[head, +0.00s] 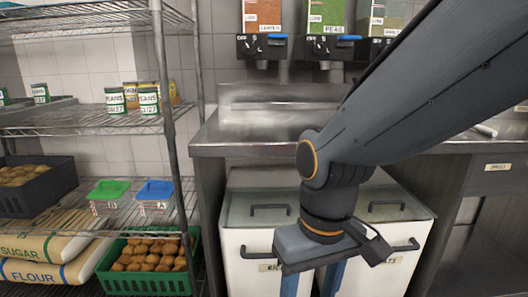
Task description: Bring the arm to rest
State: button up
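My arm (425,95) reaches in from the upper right of the head view and bends down at its wrist joint. My gripper (312,284) points downward in front of the white bins.
A steel counter (255,135) stands behind my gripper, with white lidded bins (245,240) below. A wire shelf (95,125) on the left holds cans, a green crate (145,284) and flour sacks. Dispensers (262,45) hang on the wall above.

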jog(key=d+r+m+p, duration=0.4)
jog(key=d+r+p, duration=0.8)
jog(key=p, duration=0.9)
notch_tip(320, 180, up, 3)
jog(key=shift+s+f+h, duration=0.2)
jog(key=shift+s+h, duration=0.1)
jog(key=shift+s, duration=0.05)
